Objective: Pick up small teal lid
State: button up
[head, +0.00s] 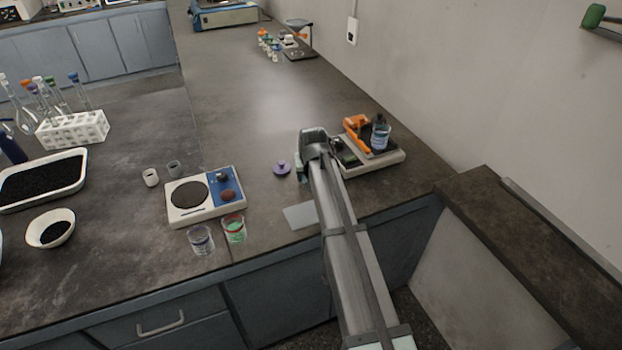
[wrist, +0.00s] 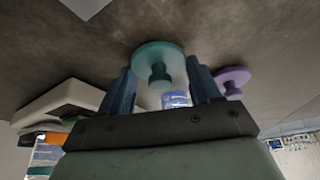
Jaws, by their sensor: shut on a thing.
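The small teal lid (wrist: 158,53) is a round disc with a knob, seen in the wrist view between the two fingers. My gripper (wrist: 161,85) is shut on it, with the knob toward the palm. In the head view my gripper (head: 304,172) is over the bench, just left of the shaker, and my arm mostly hides the lid. Whether the lid touches the bench is not clear. A purple lid (head: 282,168) with a knob lies on the bench just left of my gripper; it also shows in the wrist view (wrist: 233,77).
The shaker (head: 388,160), with an orange clamp (head: 356,122) and a jar (head: 380,136), stands close on the right. A grey plate (head: 300,215) lies near the front edge. A hotplate (head: 205,197) and two beakers (head: 201,240) stand left.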

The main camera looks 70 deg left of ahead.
jog(key=shift+r, duration=0.1)
notch_tip(320, 180, up, 9)
jog(key=shift+w+r, duration=0.25)
jog(key=shift+w, duration=0.1)
jog(key=w+a+r, duration=0.1)
jog(key=w+r, duration=0.3)
jog(key=w, duration=0.8)
jog(key=w+a+r, duration=0.1)
jog(key=w+r, duration=0.3)
jog(key=w, duration=0.9)
jog(key=shift+f, duration=1.75)
jog(key=shift+f, duration=0.95)
dwell(1.9)
